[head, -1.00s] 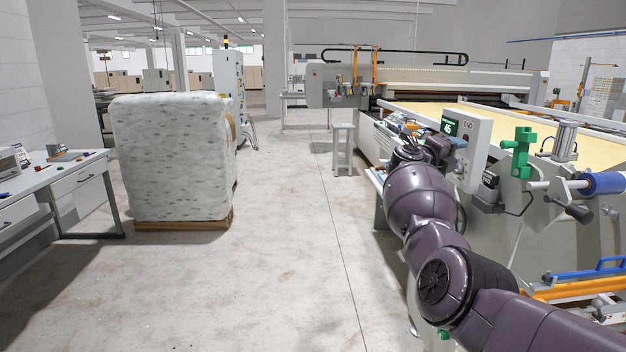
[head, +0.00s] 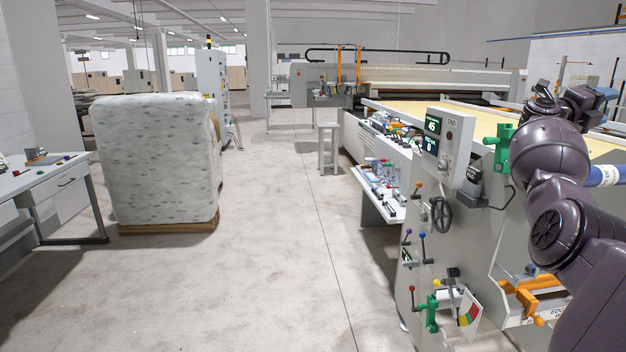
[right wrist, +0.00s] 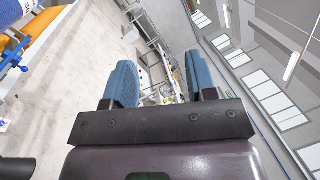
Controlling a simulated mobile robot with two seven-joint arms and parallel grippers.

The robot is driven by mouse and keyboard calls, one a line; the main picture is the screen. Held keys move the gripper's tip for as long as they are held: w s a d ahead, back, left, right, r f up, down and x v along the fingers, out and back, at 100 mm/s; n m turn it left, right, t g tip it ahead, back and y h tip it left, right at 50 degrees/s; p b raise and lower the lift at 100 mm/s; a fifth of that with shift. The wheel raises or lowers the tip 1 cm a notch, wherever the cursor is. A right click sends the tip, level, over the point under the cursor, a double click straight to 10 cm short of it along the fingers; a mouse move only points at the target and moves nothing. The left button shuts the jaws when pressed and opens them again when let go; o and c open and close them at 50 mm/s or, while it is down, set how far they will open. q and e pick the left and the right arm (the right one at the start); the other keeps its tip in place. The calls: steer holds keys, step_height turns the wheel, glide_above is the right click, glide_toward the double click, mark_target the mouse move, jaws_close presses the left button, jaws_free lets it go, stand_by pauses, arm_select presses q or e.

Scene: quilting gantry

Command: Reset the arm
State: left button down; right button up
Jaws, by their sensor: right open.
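My right arm comes in from the lower right of the head view and bends upward. Its gripper (head: 597,98) is at the upper right, above the quilting machine's side and near its yellow bed. In the right wrist view the two blue fingers of the right gripper (right wrist: 160,82) stand apart with nothing between them. My left gripper is not in the head view.
The gantry machine's grey end panel (head: 480,225) carries a display box (head: 442,145), levers and a handwheel (head: 441,214). A wrapped pallet load (head: 155,160) stands left, beside a desk (head: 62,190). The concrete floor (head: 270,270) between is clear.

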steer(key=s+d+r+m+g, duration=0.1)
steer(key=s+d+r, duration=0.2)
steer(key=s+d, duration=0.1)
steer(key=s+a+f+m+t+y, duration=0.3)
steer(key=a+f+m+t+y, duration=0.35)
steer(key=f+m, duration=0.55)
steer(key=s+a+f+m+t+y, duration=0.3)
steer(key=a+f+m+t+y, duration=0.35)
steer(key=f, duration=1.05)
steer(key=s+a+f+m+t+y, duration=0.3)
steer(key=a+f+m+t+y, duration=0.3)
steer(key=f+m, duration=0.7)
steer(key=s+a+f+n+g+y, duration=0.1)
steer(key=s+a+f+n+g, duration=0.4)
steer(key=s+f, duration=0.75)
steer(key=s+a+f+n+g, duration=0.1)
steer(key=s+a+f+g, duration=0.2)
steer(key=s+a+f, duration=0.95)
steer(key=s+a+r+m+t, duration=0.1)
steer(key=s+a+r+m, duration=0.1)
steer(key=a+m, duration=0.3)
steer(key=shift+a, duration=1)
steer(key=shift+s+r, duration=0.1)
